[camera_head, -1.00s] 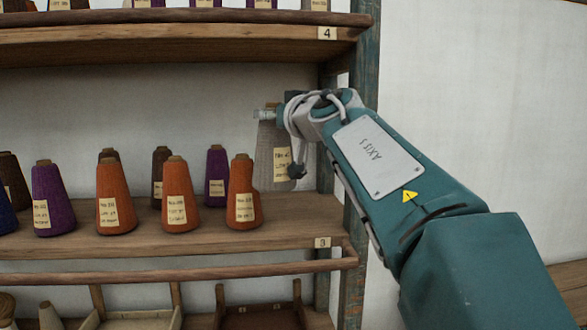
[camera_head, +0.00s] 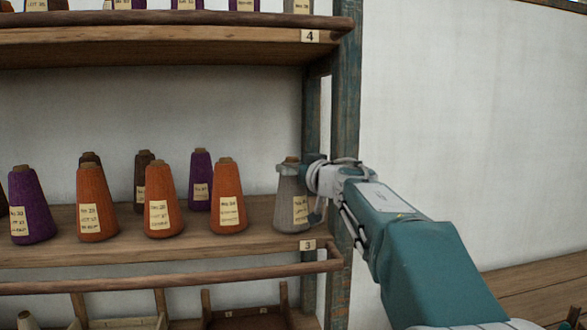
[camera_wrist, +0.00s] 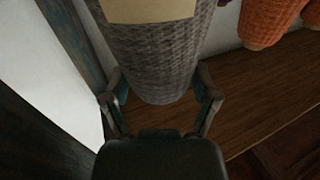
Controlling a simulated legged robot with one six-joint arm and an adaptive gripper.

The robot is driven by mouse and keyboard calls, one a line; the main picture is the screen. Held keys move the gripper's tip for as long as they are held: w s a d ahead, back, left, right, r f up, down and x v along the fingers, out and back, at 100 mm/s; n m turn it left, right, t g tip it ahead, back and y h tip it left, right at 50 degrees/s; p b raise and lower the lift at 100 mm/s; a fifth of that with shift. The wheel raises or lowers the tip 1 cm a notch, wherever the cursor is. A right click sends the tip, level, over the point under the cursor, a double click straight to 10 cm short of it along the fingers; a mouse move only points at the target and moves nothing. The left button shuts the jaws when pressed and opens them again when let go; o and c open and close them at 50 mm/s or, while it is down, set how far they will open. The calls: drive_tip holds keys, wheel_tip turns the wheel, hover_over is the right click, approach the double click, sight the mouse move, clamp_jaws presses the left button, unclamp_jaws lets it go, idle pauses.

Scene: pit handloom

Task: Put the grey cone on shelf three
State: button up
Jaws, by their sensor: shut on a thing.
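The grey cone (camera_head: 292,202) with a pale label is upright at the right end of shelf three (camera_head: 262,215), beside an orange cone. Its base is at the board's level; I cannot tell whether it touches or is just above. My gripper (camera_head: 304,175) comes from the right and is shut on the cone's upper part. In the wrist view the grey cone (camera_wrist: 160,55) lies between the two fingers of my gripper (camera_wrist: 160,97); the camera's view hides its far side.
Several orange, purple and brown cones stand left of it, the nearest an orange cone (camera_head: 228,198). A post (camera_head: 344,120) rises at the right end, and a front rail (camera_head: 170,276) runs below the board. Shelf four (camera_head: 200,45) is overhead.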

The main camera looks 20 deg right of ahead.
drive_tip(key=o, duration=1.2)
drive_tip(key=s, duration=0.4)
drive_tip(key=s+d, duration=0.1)
drive_tip(key=s, duration=0.3)
drive_tip(key=s+d, duration=0.1)
drive_tip(key=s, duration=0.3)
drive_tip(key=shift+d+f, duration=0.1)
